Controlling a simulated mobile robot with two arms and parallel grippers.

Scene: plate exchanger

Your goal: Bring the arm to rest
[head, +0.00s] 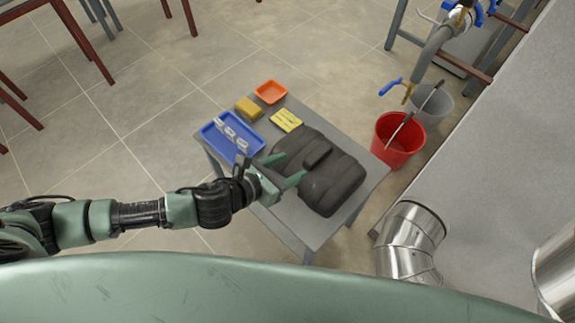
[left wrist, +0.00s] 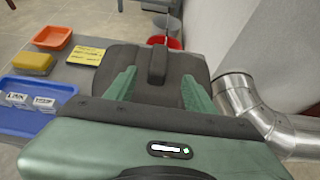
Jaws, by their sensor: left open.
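My left gripper (head: 284,174) reaches in from the left in the head view, over the small grey table (head: 358,196). Its two green fingers are spread apart with nothing between them that I can see held. In the left wrist view the open fingers (left wrist: 156,92) stand in front of a dark grey case (left wrist: 190,66) with a handle on top. The case (head: 335,178) lies on the table, just right of the fingertips. I cannot tell whether the fingers touch it. My right gripper is not in view.
A blue tray (head: 213,143) holding several small labelled items, a yellow sponge (head: 249,109), an orange dish (head: 271,92) and a yellow card (head: 286,120) share the table. A red bucket (head: 398,140), a grey bucket (head: 433,106) and silver ducting (head: 410,240) stand to the right.

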